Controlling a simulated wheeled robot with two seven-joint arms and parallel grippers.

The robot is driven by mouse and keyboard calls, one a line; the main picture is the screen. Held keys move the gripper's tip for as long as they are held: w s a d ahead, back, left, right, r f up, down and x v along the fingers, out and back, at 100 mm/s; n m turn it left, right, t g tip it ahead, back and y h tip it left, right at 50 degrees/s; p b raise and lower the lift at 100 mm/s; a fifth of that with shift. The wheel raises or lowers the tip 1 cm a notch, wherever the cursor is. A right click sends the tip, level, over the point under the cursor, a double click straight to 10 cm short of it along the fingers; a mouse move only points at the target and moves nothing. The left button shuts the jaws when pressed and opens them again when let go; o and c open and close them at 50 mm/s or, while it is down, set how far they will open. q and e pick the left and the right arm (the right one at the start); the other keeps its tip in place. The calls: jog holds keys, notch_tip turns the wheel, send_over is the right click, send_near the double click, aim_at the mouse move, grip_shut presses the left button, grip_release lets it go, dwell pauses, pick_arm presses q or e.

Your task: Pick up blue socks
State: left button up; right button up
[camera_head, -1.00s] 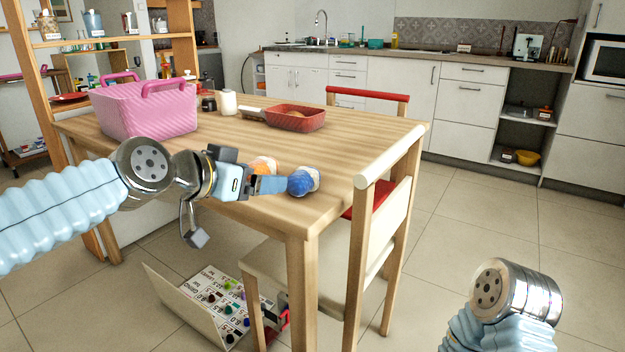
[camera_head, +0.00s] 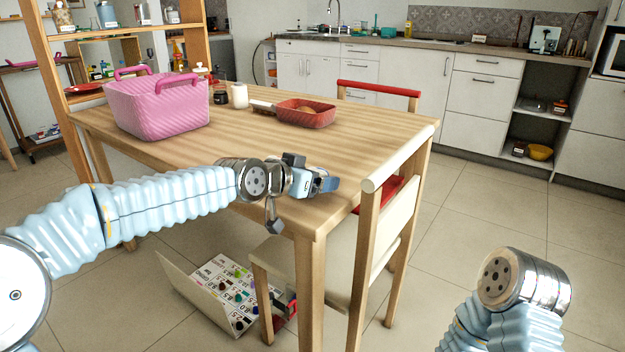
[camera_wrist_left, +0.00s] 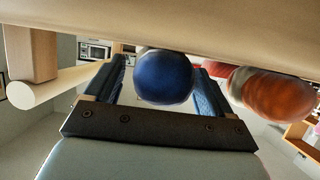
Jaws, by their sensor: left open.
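The blue socks (camera_wrist_left: 164,78), a rounded dark blue bundle, lie on the wooden table (camera_head: 265,155) near its front edge. In the wrist view the bundle sits between the two spread fingers of my left gripper (camera_head: 324,184); contact cannot be told. In the head view the gripper hides the bundle. The left gripper is open, low over the table's front corner. An orange and white bundle (camera_wrist_left: 275,95), like another pair of socks, lies to the right of the fingers in the wrist view. My right gripper is out of sight; only part of that arm shows.
A pink basket (camera_head: 155,108) and a red tray (camera_head: 308,113) stand farther back on the table. A chair (camera_head: 384,225) with a cream backrest stands at the table's right front. An open box (camera_head: 195,290) of small items lies on the floor below.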

pick_arm(q)
jog(key=shift+c, duration=0.3)
jog(key=c, duration=1)
jog(key=shift+r, duration=0.6)
jog(key=r, duration=0.2)
jog(key=shift+s+a+r, duration=0.15)
jog(key=shift+a+r, duration=0.1)
jog(key=shift+r, duration=0.15)
jog(key=s+a+r+b, duration=0.1)
jog(key=s+a+r, duration=0.7)
jog(key=a+r, duration=0.1)
jog(key=shift+s+a+b, duration=0.3)
jog(key=shift+a, duration=0.45)
